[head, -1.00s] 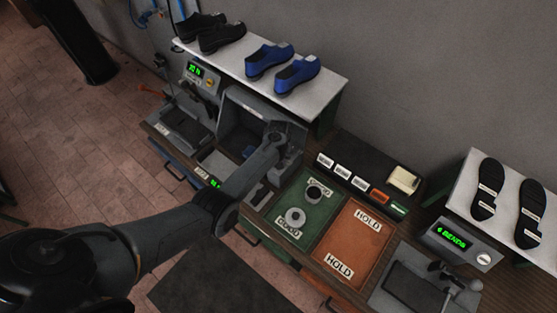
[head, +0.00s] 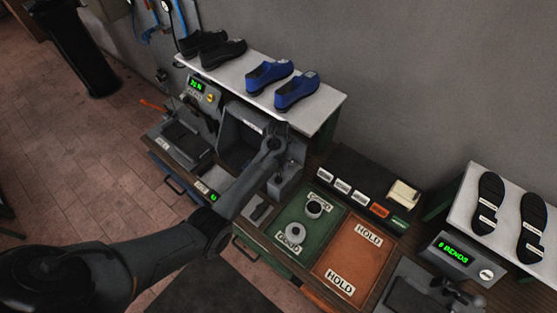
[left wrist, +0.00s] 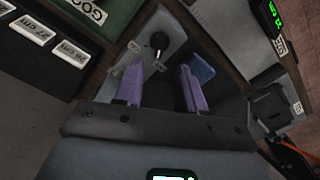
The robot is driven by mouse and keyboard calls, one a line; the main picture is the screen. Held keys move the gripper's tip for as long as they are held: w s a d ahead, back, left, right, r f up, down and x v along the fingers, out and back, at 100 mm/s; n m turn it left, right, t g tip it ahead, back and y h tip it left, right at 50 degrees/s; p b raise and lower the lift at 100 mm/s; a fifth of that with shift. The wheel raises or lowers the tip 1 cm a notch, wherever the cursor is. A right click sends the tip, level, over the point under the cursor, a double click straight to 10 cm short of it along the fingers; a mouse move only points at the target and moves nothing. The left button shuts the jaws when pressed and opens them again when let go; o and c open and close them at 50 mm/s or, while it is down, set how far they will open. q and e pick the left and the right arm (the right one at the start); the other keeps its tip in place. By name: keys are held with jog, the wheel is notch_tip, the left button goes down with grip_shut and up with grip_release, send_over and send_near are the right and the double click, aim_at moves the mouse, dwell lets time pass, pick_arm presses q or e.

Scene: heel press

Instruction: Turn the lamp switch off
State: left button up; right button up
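A grey plate with a black round-topped knob (left wrist: 158,40), which looks like the lamp switch, lies beyond the fingertips in the left wrist view. In the head view a dark lever-like part (head: 260,210) sits left of the green tray; I cannot tell if it is the same part. My left gripper (left wrist: 160,85) is open, its two purple-looking fingers spread, with the knob ahead of the gap and apart from them. In the head view my left arm reaches over the bench beside the dark box, and its fingers are not clear. My right gripper is not in view.
A green GOOD tray (head: 276,242) with ring-shaped parts and an orange HOLD tray (head: 332,275) lie on the right. A black rack (head: 385,175) with white labels stands behind them. A dark open box (head: 240,135) is close to my arm. Shoes stand on a white shelf (head: 325,100).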

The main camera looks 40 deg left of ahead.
pick_arm(q)
jog(key=shift+r, duration=1.65)
jog(key=s+d+f+m+g, duration=0.1)
jog(key=s+f+g, duration=0.1)
jog(key=s+f, duration=0.8)
jog(key=s+d+f+m+g, duration=0.1)
jog(key=s+f, duration=0.4)
jog(key=s, duration=0.8)
jog(key=s+d+r+m+t+y, duration=0.1)
jog(key=s+d+r+m, duration=0.3)
jog(key=s, duration=0.5)
jog(key=w+d+r+m+t, duration=0.1)
jog(key=d+r, duration=0.3)
jog(key=r, duration=0.4)
jog(key=w+d+r+m+t+h, duration=0.1)
jog(key=d+r+t, duration=0.2)
jog(key=r, duration=0.6)
jog(key=shift+d+t, duration=0.35)
jog(key=shift+t, duration=0.45)
jog(key=shift+w, duration=0.1)
jog(key=shift+c, duration=0.2)
